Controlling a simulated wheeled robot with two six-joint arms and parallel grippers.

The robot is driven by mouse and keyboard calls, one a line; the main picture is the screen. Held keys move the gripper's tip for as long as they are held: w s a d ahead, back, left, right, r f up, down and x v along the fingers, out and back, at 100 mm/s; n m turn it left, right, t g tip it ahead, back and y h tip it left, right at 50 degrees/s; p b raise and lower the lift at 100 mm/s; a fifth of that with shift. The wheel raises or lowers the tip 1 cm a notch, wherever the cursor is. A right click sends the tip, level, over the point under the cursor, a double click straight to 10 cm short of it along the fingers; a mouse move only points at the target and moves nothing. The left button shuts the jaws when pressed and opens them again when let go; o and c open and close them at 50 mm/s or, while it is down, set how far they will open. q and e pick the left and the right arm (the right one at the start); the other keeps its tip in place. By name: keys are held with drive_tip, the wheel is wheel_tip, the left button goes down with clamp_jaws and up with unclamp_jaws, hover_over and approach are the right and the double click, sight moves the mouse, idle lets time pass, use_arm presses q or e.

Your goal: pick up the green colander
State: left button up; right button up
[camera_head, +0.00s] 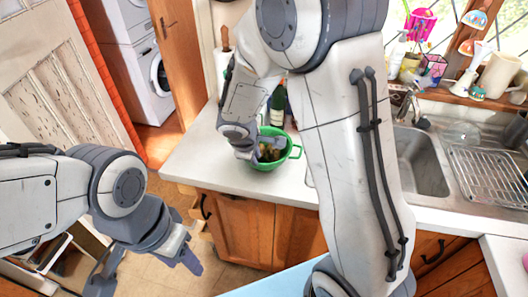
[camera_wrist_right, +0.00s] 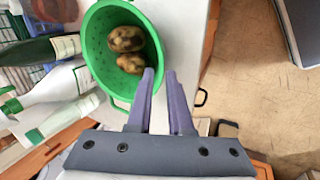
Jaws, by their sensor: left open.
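The green colander (camera_head: 290,158) stands on the white counter, with brown potatoes inside. It also shows in the right wrist view (camera_wrist_right: 95,50), tilted by the camera angle. My left gripper (camera_head: 187,262) is open and empty, over the floor, away from the counter.
Dark and clear bottles (camera_wrist_right: 45,50) stand close beside the colander. The sink (camera_head: 420,160) and a metal drying rack (camera_head: 490,175) lie to the right. The counter front edge is near the colander, with wooden cabinets (camera_head: 240,228) below.

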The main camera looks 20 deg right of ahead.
sight(259, 166)
drive_tip(key=x, duration=0.4)
drive_tip(key=shift+f+b, duration=0.2)
drive_tip(key=shift+b, duration=0.1)
drive_tip(key=x, duration=0.5)
drive_tip(key=shift+w+a, duration=0.15)
drive_tip(key=shift+w, duration=0.2)
clamp_jaws()
drive_tip(key=shift+r, duration=0.1)
idle(0.6)
